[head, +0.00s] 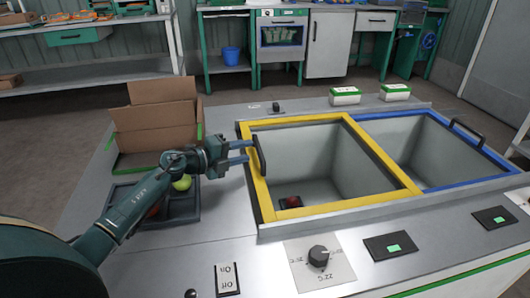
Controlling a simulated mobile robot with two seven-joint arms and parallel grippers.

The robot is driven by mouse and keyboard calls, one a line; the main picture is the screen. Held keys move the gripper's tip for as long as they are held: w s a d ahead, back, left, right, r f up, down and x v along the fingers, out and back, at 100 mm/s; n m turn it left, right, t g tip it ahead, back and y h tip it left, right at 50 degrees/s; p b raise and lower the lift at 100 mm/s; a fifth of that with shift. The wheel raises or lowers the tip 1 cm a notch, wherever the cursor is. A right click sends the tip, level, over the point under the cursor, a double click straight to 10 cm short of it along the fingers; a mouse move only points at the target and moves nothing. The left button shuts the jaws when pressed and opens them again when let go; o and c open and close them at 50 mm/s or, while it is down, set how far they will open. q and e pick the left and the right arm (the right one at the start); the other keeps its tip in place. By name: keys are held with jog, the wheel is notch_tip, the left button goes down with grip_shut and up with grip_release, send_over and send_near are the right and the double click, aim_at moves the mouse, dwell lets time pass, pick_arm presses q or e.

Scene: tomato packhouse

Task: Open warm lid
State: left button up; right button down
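A yellow-framed lid (380,162) lies flat over the left bin of the counter. I take it as the warm lid, but no label on it is readable. Its middle is see-through or empty; I cannot tell which. A dark handle (261,152) stands on its left side. My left gripper (245,153) is just left of this handle, level with it. Its two fingers are apart and point right at the handle. I cannot tell if they touch it. A small red item (290,202) shows down in the left bin. My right gripper is not in view.
A blue-framed lid (440,187) with a dark handle (467,131) covers the right bin. An open cardboard box (155,125) and a dark tray with a green-yellow ball (182,183) sit left. A dial (318,256) and switch (227,279) are in front.

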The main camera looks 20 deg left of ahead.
aim_at(259, 146)
pick_arm(q)
jog(key=b+x, duration=0.1)
jog(key=x, duration=0.3)
jog(key=shift+w+f, duration=0.1)
jog(key=shift+w+d, duration=0.4)
jog(key=shift+w, duration=0.15)
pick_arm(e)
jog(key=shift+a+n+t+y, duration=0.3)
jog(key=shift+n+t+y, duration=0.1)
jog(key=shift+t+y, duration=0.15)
pick_arm(q)
jog(key=shift+c, duration=0.6)
grip_shut()
